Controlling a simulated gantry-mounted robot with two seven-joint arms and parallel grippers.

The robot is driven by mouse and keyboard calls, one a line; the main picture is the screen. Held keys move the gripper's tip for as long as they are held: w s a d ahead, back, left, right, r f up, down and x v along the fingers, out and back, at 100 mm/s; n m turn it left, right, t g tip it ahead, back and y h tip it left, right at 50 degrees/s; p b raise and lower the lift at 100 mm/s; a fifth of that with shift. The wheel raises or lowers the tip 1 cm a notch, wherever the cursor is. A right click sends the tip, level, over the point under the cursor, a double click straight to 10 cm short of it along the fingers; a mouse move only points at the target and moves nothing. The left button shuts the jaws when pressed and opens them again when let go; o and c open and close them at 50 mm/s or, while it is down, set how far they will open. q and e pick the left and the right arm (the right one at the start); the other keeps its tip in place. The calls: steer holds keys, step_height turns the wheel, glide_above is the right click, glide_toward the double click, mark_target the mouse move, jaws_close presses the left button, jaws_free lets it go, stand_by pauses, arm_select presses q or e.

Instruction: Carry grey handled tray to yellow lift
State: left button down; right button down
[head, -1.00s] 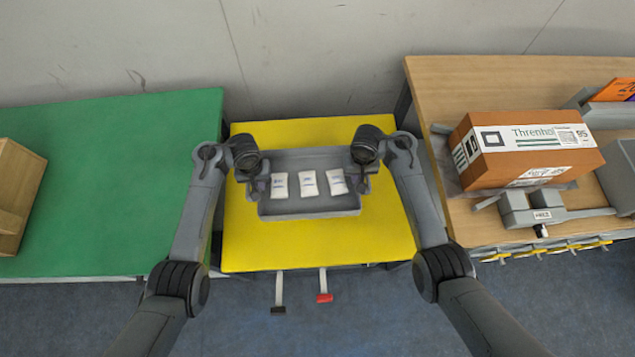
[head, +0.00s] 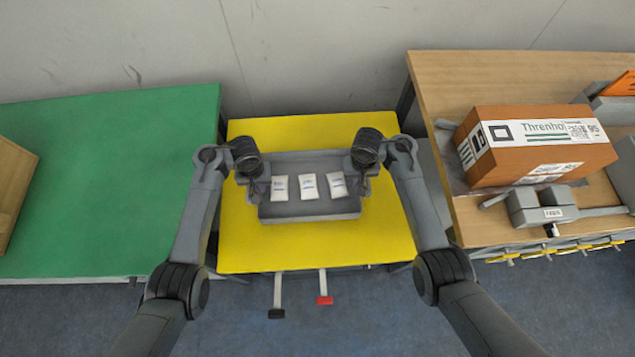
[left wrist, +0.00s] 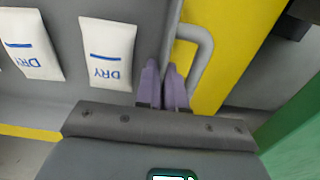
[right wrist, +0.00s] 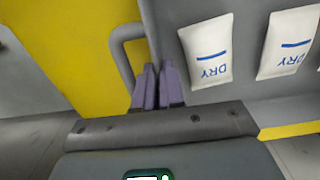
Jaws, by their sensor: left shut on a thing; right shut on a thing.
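The grey handled tray (head: 310,210) is over the middle of the yellow lift (head: 250,240) in the head view. It carries three white packets (head: 308,186), marked DRY in the wrist views. My left gripper (head: 254,188) is shut on the tray's left side. In the left wrist view its fingers (left wrist: 163,88) pinch the wall by a grey handle (left wrist: 202,60). My right gripper (head: 362,186) is shut on the right side, its fingers (right wrist: 158,88) by the other handle (right wrist: 122,55). Whether the tray touches the lift top cannot be told.
A green table (head: 110,190) stands left with a wooden box (head: 12,195) on it. A wooden bench (head: 440,90) at right holds a brown carton (head: 540,155) and a grey device (head: 535,207). Two pedals (head: 323,298) show at the lift's front. A wall is behind.

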arm_select(q)
steer(key=shift+f+b, duration=0.55)
steer(key=shift+f, duration=0.15)
arm_select(e)
steer(key=shift+f, duration=0.75)
arm_select(q)
steer(key=c, duration=1.2)
jaws_free()
steer(key=shift+r, duration=0.1)
steer(key=shift+c, duration=0.2)
arm_select(e)
steer(key=c, duration=1.2)
jaws_free()
steer(key=shift+r, duration=0.1)
steer(key=shift+c, duration=0.2)
arm_select(q)
steer(key=shift+r+p, duration=0.15)
steer(key=shift+p, duration=0.15)
arm_select(e)
steer(key=shift+r, duration=0.15)
